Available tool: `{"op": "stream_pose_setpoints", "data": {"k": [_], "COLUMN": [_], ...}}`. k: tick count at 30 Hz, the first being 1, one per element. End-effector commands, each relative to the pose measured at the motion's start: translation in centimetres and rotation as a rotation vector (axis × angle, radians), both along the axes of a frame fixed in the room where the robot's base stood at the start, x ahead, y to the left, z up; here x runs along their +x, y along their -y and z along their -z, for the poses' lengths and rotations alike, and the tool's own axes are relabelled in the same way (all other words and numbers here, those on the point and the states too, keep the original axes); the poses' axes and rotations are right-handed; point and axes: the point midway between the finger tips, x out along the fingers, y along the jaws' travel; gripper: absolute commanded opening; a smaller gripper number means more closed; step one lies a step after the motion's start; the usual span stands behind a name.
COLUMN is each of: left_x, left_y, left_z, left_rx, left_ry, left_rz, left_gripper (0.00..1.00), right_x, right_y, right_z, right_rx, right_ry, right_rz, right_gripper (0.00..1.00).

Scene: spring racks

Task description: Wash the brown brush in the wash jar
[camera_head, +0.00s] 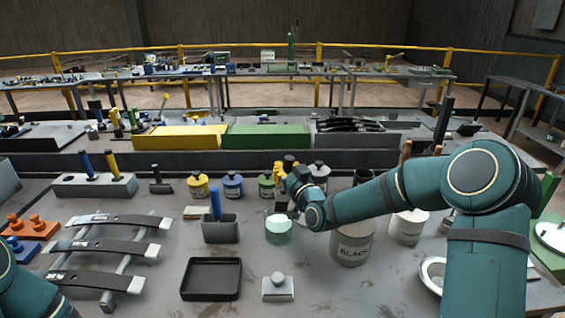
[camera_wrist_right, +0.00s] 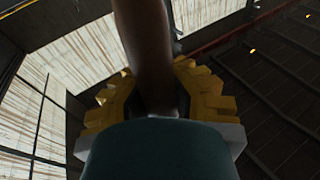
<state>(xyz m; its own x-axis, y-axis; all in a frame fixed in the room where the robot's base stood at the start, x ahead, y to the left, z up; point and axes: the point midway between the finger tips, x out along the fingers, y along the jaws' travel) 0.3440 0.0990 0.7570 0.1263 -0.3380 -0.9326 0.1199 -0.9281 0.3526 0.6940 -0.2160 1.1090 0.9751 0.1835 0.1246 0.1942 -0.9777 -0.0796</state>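The wash jar (camera_head: 278,230) is a small clear jar with pale green liquid, standing mid-table. My right gripper (camera_head: 287,165), with yellow fingers, is just above and behind the jar in the head view. In the right wrist view its yellow fingers sit on both sides of the brown brush's handle (camera_wrist_right: 145,50), and the gripper looks shut on it. My right wrist hides most of the brush in the head view, so I cannot tell whether its tip is in the jar. My left gripper is out of view; only part of that arm shows at lower left.
A grey holder with a blue-handled tool (camera_head: 216,205) stands left of the jar. A black tray (camera_head: 211,279) and a lidded grey block (camera_head: 278,288) lie in front. A large can marked BLACK (camera_head: 352,245) is close on the right. Yellow, blue and green paint pots stand behind.

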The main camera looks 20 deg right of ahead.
Motion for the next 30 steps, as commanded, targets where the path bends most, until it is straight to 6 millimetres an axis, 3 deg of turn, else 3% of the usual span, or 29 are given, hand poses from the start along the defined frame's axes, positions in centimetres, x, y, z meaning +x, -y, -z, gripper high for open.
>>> {"op": "stream_pose_setpoints", "data": {"k": [20, 30], "left_x": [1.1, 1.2], "left_y": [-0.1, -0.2], "left_z": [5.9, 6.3], "left_rx": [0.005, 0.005], "left_ry": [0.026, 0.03], "left_rz": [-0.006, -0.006], "left_gripper": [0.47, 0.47], "right_x": [0.6, 0.9], "right_y": [-0.5, -0.8], "right_z": [5.2, 7.7], "right_rx": [0.001, 0.001], "right_ry": [0.0, -0.002], "right_rz": [0.0, 0.0], "right_gripper": [0.0, 0.0]}}
